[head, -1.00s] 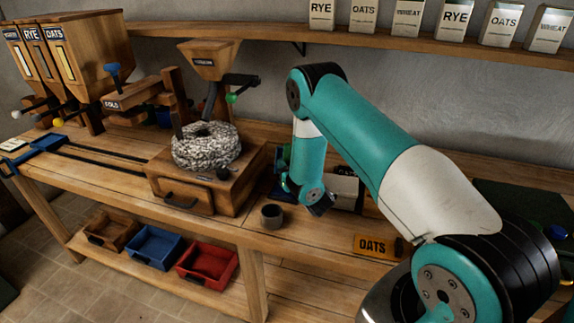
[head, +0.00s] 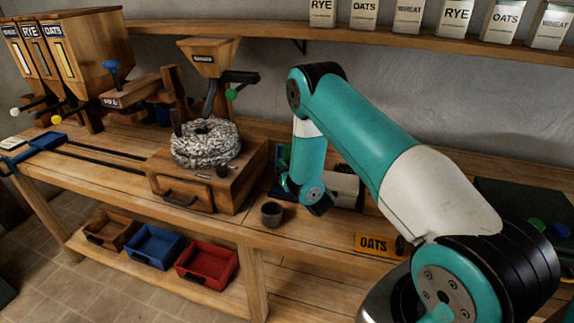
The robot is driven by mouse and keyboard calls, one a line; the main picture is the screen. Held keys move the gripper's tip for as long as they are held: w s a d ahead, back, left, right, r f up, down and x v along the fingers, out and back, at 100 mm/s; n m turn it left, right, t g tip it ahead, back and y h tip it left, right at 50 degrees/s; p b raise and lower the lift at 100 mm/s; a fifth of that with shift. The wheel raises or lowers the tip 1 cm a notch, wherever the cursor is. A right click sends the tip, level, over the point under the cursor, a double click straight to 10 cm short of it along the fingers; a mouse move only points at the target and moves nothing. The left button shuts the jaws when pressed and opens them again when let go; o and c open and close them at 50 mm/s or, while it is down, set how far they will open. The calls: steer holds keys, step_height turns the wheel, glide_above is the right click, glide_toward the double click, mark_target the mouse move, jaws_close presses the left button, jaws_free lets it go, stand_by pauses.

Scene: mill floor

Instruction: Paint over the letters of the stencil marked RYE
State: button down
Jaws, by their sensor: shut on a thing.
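My teal arm reaches down over the bench, with its wrist (head: 312,194) low above the bench top. Of my gripper only a dark part (head: 322,208) shows behind the wrist. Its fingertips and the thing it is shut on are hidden. No stencil marked RYE can be made out. An orange plate marked OATS (head: 378,245) is at the bench's front, right of the wrist. RYE shows on a hopper label (head: 31,31) at the left and on packets (head: 322,13) on the wall shelf.
A small dark cup (head: 272,214) stands left of the wrist. A mill with a round stone (head: 205,144) is farther left. A pale box (head: 344,188) is behind the wrist. Green (head: 536,227) and blue (head: 562,230) round things lie at the right. Coloured trays (head: 207,265) sit below.

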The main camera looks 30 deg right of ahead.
mark_target(289, 151)
steer(key=shift+f+b, duration=0.55)
steer(key=shift+b, duration=0.05)
stand_by(0.4)
steer(key=shift+s+f+b, duration=0.2)
steer(key=shift+f+b, duration=0.15)
steer(key=shift+b, duration=0.7)
stand_by(3.4)
steer(key=shift+w+r+p, duration=0.2)
steer(key=shift+r+p, duration=1.65)
steer(key=shift+r, duration=1.95)
steer(key=shift+f, duration=0.1)
steer(key=shift+g, duration=0.3)
steer(key=shift+f+b, duration=0.3)
steer(key=shift+f, duration=2.05)
steer(key=shift+f+p, duration=0.3)
steer(key=shift+f, duration=0.8)
